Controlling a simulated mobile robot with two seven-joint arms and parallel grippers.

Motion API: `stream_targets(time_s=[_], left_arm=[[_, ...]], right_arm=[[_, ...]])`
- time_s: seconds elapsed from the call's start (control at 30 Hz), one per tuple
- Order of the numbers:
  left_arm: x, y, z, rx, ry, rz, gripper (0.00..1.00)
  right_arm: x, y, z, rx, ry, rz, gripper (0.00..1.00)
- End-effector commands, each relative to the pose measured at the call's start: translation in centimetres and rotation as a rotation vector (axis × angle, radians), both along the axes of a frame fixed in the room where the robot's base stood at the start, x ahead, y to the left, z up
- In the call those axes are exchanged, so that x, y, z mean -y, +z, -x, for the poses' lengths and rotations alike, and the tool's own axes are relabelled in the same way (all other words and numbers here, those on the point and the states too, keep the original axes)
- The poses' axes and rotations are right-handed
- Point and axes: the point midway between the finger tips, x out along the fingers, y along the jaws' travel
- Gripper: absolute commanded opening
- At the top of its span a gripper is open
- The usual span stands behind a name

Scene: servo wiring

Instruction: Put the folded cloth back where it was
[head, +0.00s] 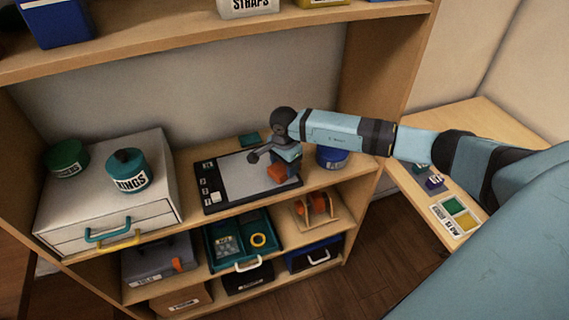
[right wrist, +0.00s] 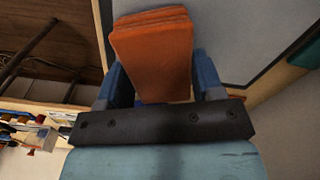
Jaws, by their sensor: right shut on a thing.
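The folded cloth (head: 277,173) is a small orange stack of layers. It shows large in the right wrist view (right wrist: 153,50), between the two blue fingers of my right gripper (right wrist: 163,82). My right gripper (head: 286,165) is shut on the cloth, over the right part of a dark-framed board with a grey face (head: 230,180) on the shelf. I cannot tell whether the cloth touches the board. My left gripper is in neither view.
A blue round container (head: 332,157) stands right beside the gripper. A white drawer unit (head: 65,205) with a teal RINGS jar (head: 130,170) is at the left. Lower shelves hold a teal tray (head: 219,263) and cases. A side table (head: 480,125) is at the right.

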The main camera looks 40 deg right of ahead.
Motion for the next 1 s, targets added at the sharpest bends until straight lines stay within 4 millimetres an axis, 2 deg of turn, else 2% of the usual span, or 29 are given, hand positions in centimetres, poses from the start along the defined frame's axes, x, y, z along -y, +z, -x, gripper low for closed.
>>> stream_targets(time_s=[0.03,0.1,0.13,0.4,0.5,0.57,1.0], left_arm=[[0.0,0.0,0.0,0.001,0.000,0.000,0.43],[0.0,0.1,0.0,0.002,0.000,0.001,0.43],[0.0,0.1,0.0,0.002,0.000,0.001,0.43],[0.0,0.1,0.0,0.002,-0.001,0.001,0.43],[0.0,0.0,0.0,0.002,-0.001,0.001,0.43],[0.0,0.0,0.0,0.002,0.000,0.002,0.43],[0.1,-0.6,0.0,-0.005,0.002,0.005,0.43]], right_arm=[[0.0,0.0,0.0,0.000,0.000,0.000,0.66],[0.0,0.0,0.0,0.000,0.000,0.000,0.82],[0.0,0.0,0.0,0.000,0.000,0.000,0.87],[0.0,0.1,0.0,0.000,0.000,0.000,0.87],[0.0,0.7,-0.1,0.002,0.000,0.000,0.87],[0.0,1.5,-0.1,0.003,0.000,0.000,0.87],[0.0,10.2,0.0,0.003,0.000,0.001,0.87]])
